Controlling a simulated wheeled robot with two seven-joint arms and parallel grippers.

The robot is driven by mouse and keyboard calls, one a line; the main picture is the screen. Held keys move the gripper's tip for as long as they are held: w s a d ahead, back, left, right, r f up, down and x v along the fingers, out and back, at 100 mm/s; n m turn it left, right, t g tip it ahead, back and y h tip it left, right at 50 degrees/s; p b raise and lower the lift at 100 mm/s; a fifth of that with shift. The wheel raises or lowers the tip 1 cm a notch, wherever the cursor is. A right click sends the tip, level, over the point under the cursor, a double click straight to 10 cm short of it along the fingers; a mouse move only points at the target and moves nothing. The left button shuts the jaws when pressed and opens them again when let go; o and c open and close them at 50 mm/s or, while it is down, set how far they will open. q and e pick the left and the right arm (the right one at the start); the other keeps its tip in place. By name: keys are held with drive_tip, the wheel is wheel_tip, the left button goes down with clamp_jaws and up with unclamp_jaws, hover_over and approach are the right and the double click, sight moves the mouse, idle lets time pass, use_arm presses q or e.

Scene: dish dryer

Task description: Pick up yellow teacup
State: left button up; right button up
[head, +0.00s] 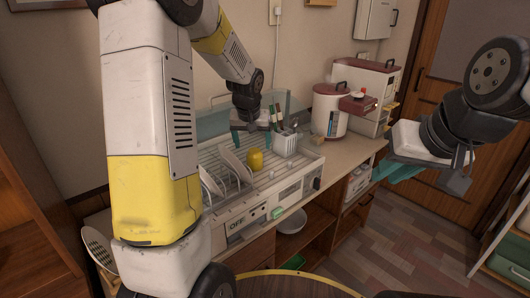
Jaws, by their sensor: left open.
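The yellow teacup (256,160) stands on the rack of the dish dryer (285,186), near its right part. My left gripper (255,138) points down just above and behind the teacup in the picture. Its teal fingers are apart, with nothing seen between them. Whether they touch the teacup cannot be told, but its body shows clear below them. My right gripper (398,171) hangs at the right, away from the dryer, in front of the counter's right end. Its teal fingers overlap in this view, so its opening is unclear.
White plates (236,166) stand in the rack left of the teacup. A white utensil holder (284,144) with dark-handled items is close on its right. A white rice container with a red lid (329,111) stands further right on the counter. A white bowl (290,220) sits on the shelf below.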

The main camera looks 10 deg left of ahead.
sight(254, 152)
use_arm(q)
drive_tip(key=x, duration=0.9)
drive_tip(key=shift+w+f, duration=0.2)
drive_tip(key=shift+w, duration=0.2)
drive_tip(key=c, duration=1.6)
drive_tip(key=shift+r, duration=0.1)
